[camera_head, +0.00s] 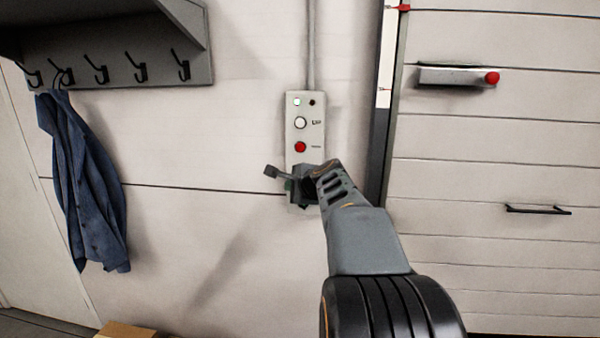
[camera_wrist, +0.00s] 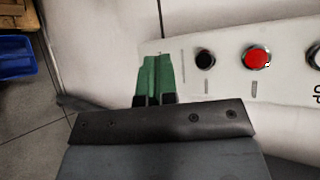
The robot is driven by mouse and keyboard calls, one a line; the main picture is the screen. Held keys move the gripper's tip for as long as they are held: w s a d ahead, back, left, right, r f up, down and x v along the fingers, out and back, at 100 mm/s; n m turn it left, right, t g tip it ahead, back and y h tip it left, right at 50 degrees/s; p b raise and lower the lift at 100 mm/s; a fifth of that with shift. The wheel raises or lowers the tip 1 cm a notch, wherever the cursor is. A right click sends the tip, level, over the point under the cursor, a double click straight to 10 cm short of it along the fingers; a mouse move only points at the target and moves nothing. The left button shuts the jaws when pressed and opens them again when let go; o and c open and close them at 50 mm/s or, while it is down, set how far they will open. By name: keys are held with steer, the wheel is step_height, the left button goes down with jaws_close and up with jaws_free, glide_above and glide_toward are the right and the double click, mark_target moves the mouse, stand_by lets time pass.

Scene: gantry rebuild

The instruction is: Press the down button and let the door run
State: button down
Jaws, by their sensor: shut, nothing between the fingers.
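The pale control box (camera_head: 291,130) is on the wall left of the door (camera_head: 490,135). In the head view it shows a white button (camera_head: 300,123) labelled UP and a red button (camera_head: 300,147); its lower part is behind my gripper (camera_head: 291,185). The wrist view shows the box sideways, with a black button (camera_wrist: 205,60) beyond the red one (camera_wrist: 257,58). Its label is not readable. My gripper's green fingers (camera_wrist: 156,72) are shut and empty, beside the black button at the box's lower end. I cannot tell whether they touch the box.
A blue jacket (camera_head: 85,185) hangs from a hook rack (camera_head: 110,70) at left. The door has a bar with a red knob (camera_head: 492,78) and a dark handle (camera_head: 538,210). A cardboard box (camera_head: 125,331) and a blue bin (camera_wrist: 18,60) are low down.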

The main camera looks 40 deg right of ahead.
steer(key=shift+d, duration=0.1)
stand_by(0.3)
steer(key=w+d+p, duration=0.3)
steer(key=w+d, duration=0.3)
steer(key=shift+w, duration=0.2)
stand_by(0.3)
steer(key=shift+w, duration=0.1)
stand_by(2.0)
steer(key=shift+w+d, duration=0.2)
steer(key=shift+d, duration=0.05)
